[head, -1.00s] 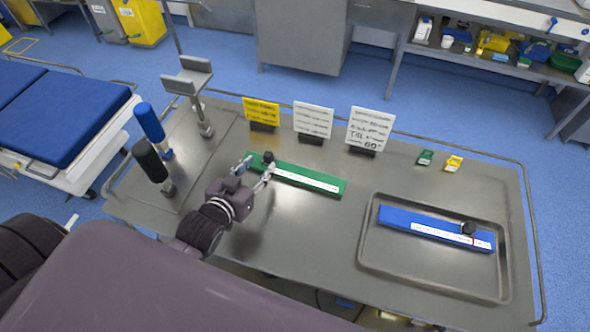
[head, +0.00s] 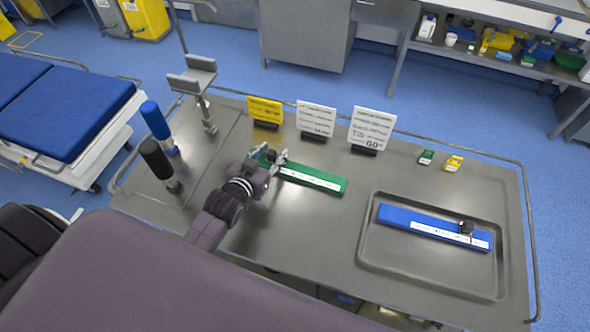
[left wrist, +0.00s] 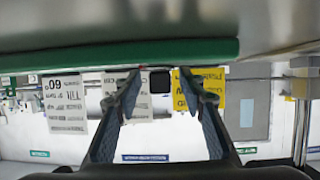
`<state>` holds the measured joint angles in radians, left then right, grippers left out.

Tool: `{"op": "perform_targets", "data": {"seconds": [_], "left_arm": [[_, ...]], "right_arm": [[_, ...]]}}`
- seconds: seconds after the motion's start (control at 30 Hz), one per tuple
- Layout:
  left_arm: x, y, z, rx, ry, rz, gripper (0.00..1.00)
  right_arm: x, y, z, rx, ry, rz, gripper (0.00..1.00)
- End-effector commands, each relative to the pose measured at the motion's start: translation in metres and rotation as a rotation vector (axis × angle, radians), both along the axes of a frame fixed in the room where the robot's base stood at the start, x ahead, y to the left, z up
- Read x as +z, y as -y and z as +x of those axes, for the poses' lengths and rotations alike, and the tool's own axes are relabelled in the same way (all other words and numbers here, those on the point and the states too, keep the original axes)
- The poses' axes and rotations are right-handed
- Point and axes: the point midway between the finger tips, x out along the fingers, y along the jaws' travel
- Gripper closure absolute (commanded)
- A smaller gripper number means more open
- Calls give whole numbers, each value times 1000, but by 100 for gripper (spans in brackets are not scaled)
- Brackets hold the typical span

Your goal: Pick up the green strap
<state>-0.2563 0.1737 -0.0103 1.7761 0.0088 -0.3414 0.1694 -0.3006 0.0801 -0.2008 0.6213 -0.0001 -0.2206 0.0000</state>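The green strap (head: 312,178) lies flat on the metal table, with a white label strip along its near side and a small black piece near its left end. My left gripper (head: 272,161) is at that left end, its fingers apart and partly hiding the strap and black piece. In the left wrist view, which looks upside down, the green strap (left wrist: 110,58) runs across the top. The open fingers (left wrist: 160,74) reach its edge with nothing clearly held between them; contact is unclear. My right gripper is not in view.
A blue strap (head: 415,220) lies in a metal tray (head: 400,262) at right. Yellow (head: 265,111) and white signs (head: 316,119) stand behind the green strap. Blue (head: 155,121) and black posts (head: 157,160) stand left of my arm. Small green (head: 426,157) and yellow items (head: 454,163) sit farther right.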

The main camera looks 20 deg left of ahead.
Motion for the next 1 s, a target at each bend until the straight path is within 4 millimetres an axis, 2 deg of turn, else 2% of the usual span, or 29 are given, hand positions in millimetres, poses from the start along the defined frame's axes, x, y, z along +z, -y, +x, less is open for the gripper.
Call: {"op": "perform_targets", "data": {"seconds": [0.03,0.3,0.33,0.77,0.87,1.0], "left_arm": [[0,0,0,0,0,0,69],[0,0,0,0,0,0,99],[0,0,0,0,0,0,100],[7,0,0,0,3,-1,100],[17,0,1,0,4,-1,100],[40,-1,1,0,7,1,100]], "right_arm": [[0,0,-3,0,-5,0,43],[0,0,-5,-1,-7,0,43],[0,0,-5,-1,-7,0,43],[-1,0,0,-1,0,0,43],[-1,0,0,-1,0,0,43],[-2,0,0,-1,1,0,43]]}}
